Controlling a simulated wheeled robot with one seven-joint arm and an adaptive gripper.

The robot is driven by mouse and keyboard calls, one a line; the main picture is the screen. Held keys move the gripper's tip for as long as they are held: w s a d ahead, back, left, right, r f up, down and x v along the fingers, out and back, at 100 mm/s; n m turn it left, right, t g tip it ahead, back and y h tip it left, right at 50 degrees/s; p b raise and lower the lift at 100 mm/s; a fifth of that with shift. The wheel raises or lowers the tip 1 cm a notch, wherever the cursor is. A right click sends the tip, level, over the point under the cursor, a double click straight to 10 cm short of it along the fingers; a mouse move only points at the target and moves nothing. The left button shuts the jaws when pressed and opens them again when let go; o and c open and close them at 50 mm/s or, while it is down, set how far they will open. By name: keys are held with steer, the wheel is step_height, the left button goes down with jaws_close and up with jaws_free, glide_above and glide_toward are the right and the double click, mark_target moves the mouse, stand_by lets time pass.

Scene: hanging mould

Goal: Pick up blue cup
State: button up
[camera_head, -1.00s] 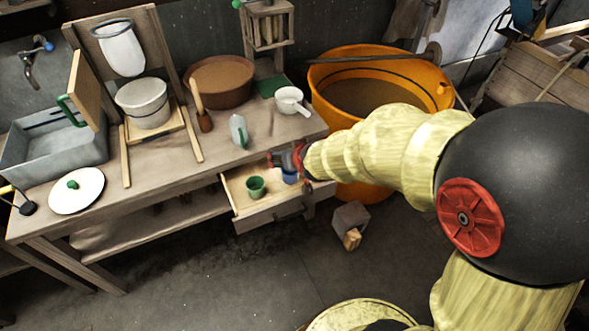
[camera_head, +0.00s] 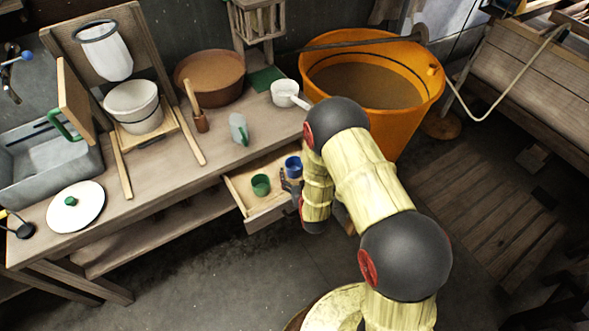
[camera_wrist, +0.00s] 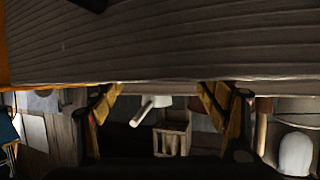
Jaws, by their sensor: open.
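The blue cup (camera_head: 293,166) stands in the back right of the open drawer (camera_head: 238,196). A green cup (camera_head: 260,184) stands to its left in the same drawer. My gripper (camera_head: 290,186) is open at the drawer's right front, close to the blue cup on its near side; I cannot tell whether they touch. In the wrist view my two yellow-padded fingers (camera_wrist: 160,105) are spread wide with nothing seen held between them. The blue cup does not show there; a grey wooden surface (camera_wrist: 160,45) fills the upper part.
The worktable (camera_head: 165,185) above the drawer holds a grey-green mug (camera_head: 238,129), a white saucepan (camera_head: 285,93) and a brown basin (camera_head: 210,78). A large orange tub (camera_head: 405,125) stands right of it. Floor (camera_head: 210,265) in front is clear.

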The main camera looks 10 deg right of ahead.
mark_target(292, 159)
steer(key=x, duration=0.2)
steer(key=b+x, duration=0.1)
steer(key=x, duration=0.2)
steer(key=shift+w+f+b, duration=0.3)
steer(key=shift+f+b, duration=0.05)
steer(key=shift+f, duration=0.05)
steer(key=shift+c, duration=1.4)
steer(key=c, duration=1)
steer(key=shift+r, duration=0.1)
steer(key=shift+c, duration=0.2)
